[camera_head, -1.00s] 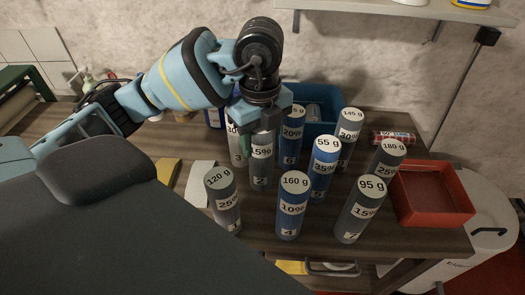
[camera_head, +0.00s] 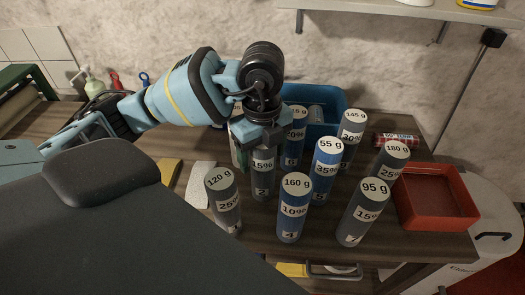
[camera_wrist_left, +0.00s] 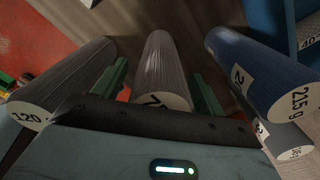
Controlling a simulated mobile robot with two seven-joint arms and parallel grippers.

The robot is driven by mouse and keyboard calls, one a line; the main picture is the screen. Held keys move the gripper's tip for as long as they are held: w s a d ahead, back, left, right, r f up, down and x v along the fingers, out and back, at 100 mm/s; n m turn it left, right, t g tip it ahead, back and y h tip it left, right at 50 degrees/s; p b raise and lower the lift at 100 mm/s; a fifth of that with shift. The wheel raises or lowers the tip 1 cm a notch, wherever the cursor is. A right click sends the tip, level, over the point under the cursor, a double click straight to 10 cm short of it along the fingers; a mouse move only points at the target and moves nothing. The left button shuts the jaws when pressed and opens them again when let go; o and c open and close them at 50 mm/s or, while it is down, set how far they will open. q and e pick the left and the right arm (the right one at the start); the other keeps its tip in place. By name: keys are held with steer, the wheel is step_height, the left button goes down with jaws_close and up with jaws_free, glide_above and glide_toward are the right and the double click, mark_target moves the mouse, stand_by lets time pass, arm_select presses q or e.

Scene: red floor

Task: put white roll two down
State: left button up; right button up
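The grey-white roll two (camera_head: 262,182) stands upright on the table, labelled 15% and 2. My left gripper (camera_head: 264,140) points down over its upper end, which hides the roll's top. In the left wrist view, the roll (camera_wrist_left: 164,60) lies between the two green fingers (camera_wrist_left: 160,72), one on each side. A gap shows beside the left finger, so the gripper looks open around the roll. My right gripper is in neither view.
Other rolls stand close by: the 120 g roll (camera_head: 222,205), the blue 160 g roll (camera_head: 294,215), the blue 55 g roll (camera_head: 326,180) and the 95 g roll (camera_head: 362,215). A blue bin (camera_head: 335,103) is behind, a red tray (camera_head: 440,218) at the right.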

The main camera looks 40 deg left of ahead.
arm_select(q)
step_height(320, 180, up, 12)
steer(key=p, duration=0.2)
steer(key=shift+r+p, duration=0.15)
steer(key=shift+p, duration=0.15)
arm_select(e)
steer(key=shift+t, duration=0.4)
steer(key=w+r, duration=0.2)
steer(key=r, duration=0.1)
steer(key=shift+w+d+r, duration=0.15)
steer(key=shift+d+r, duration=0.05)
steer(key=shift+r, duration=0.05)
arm_select(q)
steer(key=shift+a, duration=0.15)
